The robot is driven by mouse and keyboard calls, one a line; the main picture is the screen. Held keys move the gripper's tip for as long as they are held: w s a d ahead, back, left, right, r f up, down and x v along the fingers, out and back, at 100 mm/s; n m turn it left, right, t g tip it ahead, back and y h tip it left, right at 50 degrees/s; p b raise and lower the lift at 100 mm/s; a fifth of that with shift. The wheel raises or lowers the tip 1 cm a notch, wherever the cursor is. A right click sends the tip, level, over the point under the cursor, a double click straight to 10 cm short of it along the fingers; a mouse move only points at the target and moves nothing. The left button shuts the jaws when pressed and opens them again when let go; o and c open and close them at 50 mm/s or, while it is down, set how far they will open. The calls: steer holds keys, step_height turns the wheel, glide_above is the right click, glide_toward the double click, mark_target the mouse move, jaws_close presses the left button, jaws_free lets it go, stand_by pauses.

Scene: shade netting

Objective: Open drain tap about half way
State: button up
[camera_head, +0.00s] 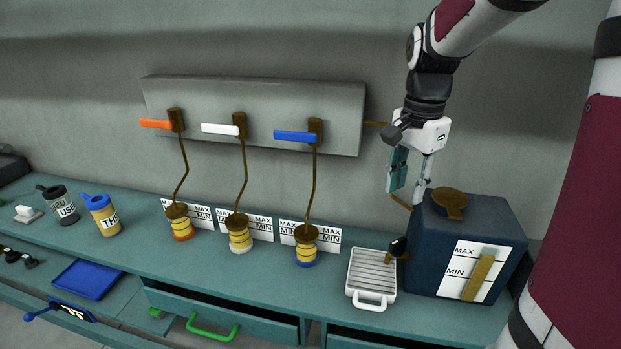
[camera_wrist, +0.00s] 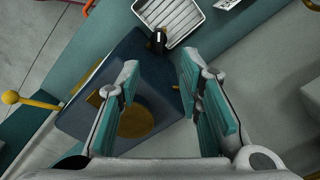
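The drain tap (camera_head: 397,248) has a dark knob on a brass stub. It sits low on the left side of a dark blue tank (camera_head: 425,245), above a white ribbed tray (camera_head: 359,271). The knob also shows in the wrist view (camera_wrist: 157,41), just beyond the fingertips, beside the tray (camera_wrist: 193,13). How far the tap is turned I cannot tell. My gripper (camera_head: 407,192) is above the tank's left edge, higher than the tap and apart from it. In the wrist view (camera_wrist: 160,66) its fingers are spread with nothing between them.
The tank has a brass cap (camera_head: 450,203) and a gauge plate (camera_head: 467,271) marked MAX and MIN. A wall panel (camera_head: 270,95) carries orange, white and blue levers, with pipes to banded jars. Lidded cups (camera_head: 103,216) stand at left. The bench (camera_head: 232,277) is clear in front of the jars.

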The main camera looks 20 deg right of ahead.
mark_target(397, 241)
steer(key=f, duration=0.4)
steer(key=f+p, duration=0.1)
steer(key=f, duration=0.9)
steer(key=shift+d, duration=0.4)
jaws_close()
